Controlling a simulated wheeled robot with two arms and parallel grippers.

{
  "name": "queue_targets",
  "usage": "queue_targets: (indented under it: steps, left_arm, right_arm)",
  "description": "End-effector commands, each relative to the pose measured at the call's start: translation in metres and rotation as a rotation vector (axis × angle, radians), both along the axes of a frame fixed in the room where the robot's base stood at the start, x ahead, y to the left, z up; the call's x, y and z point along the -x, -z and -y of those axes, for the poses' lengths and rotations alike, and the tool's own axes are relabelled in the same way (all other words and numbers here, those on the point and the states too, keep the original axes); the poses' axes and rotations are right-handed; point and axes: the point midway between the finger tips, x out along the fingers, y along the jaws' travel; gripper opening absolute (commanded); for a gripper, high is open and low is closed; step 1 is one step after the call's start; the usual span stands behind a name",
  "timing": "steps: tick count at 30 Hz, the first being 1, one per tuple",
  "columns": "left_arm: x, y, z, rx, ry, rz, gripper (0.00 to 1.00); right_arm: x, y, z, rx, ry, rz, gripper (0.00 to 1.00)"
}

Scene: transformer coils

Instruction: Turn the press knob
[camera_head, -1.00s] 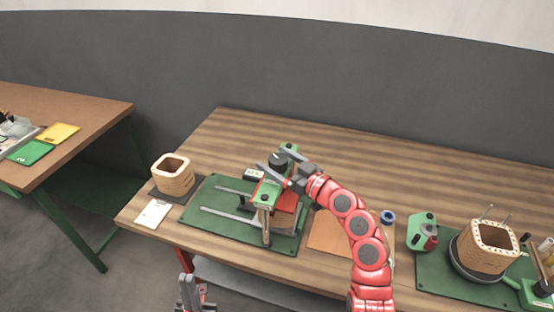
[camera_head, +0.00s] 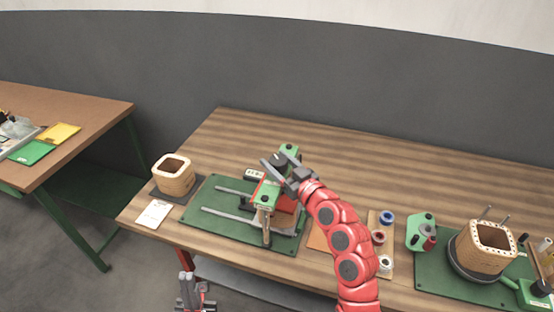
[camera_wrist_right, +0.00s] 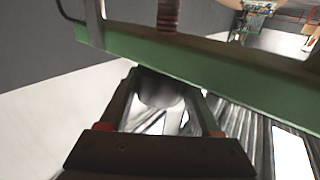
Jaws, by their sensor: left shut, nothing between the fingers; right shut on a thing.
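The press (camera_head: 264,194) with green crossbeam stands on a green base plate (camera_head: 194,226) in the middle of the table. Its dark knob (camera_head: 280,159) is at the top, mostly covered by my right gripper (camera_head: 275,166). In the right wrist view, the dark round knob (camera_wrist_right: 160,90) sits between the two fingers, and the green beam (camera_wrist_right: 200,60) with a threaded screw (camera_wrist_right: 167,15) runs across beyond it. My right gripper is shut on the knob. My left gripper (camera_head: 187,284) is shut and empty, low in front of the table, away from the press.
A wooden coil former (camera_head: 173,181) stands on a dark pad at left, with a white card (camera_head: 153,214) in front. At right are a spool rack (camera_head: 374,264), a green device (camera_head: 420,232) and another coil former (camera_head: 487,252). A second table (camera_head: 80,105) is far left.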

Motion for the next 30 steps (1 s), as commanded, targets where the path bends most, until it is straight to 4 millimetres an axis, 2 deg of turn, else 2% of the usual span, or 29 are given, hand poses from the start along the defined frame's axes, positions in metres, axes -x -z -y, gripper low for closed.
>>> queue_targets:
  steps: [8, 9, 13, 23, 26, 30]
  left_arm:
    - [0.000, 0.000, 0.000, 0.000, 0.000, 0.000, 0.00]
    - [0.000, 0.000, 0.000, 0.000, 0.000, 0.000, 0.00]
    - [0.000, 0.000, 0.000, 0.000, 0.000, 0.000, 0.00]
    - [0.000, 0.001, 0.000, 0.000, 0.000, 0.000, 0.00]
    - [0.000, 0.004, 0.000, 0.000, 0.000, 0.000, 0.00]
    - [0.000, 0.012, 0.000, 0.000, 0.000, 0.000, 0.00]
  right_arm:
    - [0.000, 0.000, 0.000, -0.001, 0.004, 0.001, 0.08]
    - [0.000, 0.000, 0.000, 0.000, 0.004, 0.000, 0.69]
    - [0.000, 0.000, 0.000, 0.000, 0.004, 0.000, 0.93]
    - [0.001, 0.000, 0.001, -0.001, 0.004, 0.001, 0.94]
    - [0.007, 0.001, 0.006, 0.000, 0.005, 0.002, 0.94]
    - [0.025, 0.003, 0.020, 0.000, 0.007, 0.003, 0.94]
